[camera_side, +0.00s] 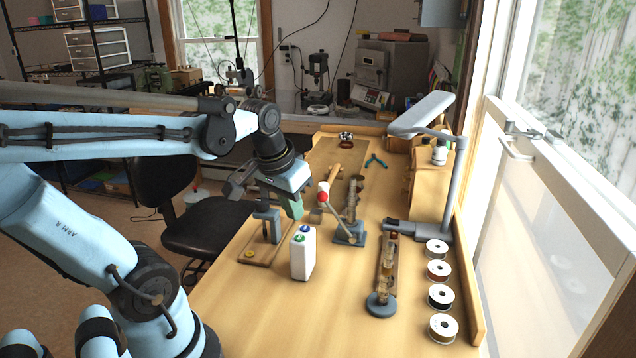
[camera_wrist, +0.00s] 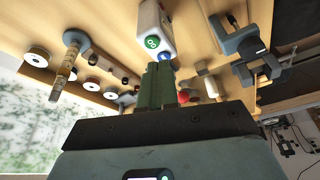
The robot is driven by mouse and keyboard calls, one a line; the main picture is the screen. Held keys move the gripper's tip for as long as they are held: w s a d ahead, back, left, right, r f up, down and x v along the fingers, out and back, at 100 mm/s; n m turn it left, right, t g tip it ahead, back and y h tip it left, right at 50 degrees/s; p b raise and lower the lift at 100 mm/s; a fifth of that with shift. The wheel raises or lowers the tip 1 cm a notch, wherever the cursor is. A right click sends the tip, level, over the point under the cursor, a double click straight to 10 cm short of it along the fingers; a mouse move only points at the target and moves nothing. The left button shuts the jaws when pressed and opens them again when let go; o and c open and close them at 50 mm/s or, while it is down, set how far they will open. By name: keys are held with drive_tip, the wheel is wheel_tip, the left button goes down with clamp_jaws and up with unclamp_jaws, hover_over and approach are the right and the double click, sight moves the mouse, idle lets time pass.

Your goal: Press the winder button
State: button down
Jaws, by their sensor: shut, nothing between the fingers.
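A white upright box (camera_side: 303,259) stands on the wooden bench. Its top carries a green button (camera_side: 300,238) and a blue button (camera_side: 305,229). In the wrist view the white box (camera_wrist: 151,18) shows a pale mark on its green button (camera_wrist: 152,42); the blue button (camera_wrist: 167,56) is close beside my fingertips. My gripper (camera_side: 296,213) has green fingers, shut and empty, pointing down just above the box's far top edge. In the wrist view the gripper (camera_wrist: 158,70) partly overlaps the box's lower edge. I cannot tell whether it touches the blue button.
A small clamp on a wooden base (camera_side: 267,225) stands left of the box. A red-knobbed lever (camera_side: 323,198) and a blue-footed post (camera_side: 349,234) are close behind right. A round-based stand (camera_side: 381,304) and several wire spools (camera_side: 443,328) are to the right. The bench in front is clear.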

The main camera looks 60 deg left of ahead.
sight(250, 253)
drive_tip(key=s+a+r+n+g+h, duration=0.1)
drive_tip(key=s+a+n+g, duration=0.2)
drive_tip(key=s+a, duration=0.3)
drive_tip(key=a+n, duration=0.1)
drive_tip(key=a, duration=0.3)
drive_tip(key=shift+s+a+n+g, duration=0.2)
drive_tip(key=shift+n+g, duration=0.1)
drive_tip(key=shift+n, duration=0.1)
drive_tip(key=shift+f, duration=0.1)
drive_tip(key=shift+f, duration=6.9)
drive_tip(key=shift+f, duration=0.1)
drive_tip(key=shift+f, duration=0.7)
drive_tip(key=shift+r, duration=0.1)
wheel_tip(250, 253, up, 9)
drive_tip(key=shift+h, duration=0.3)
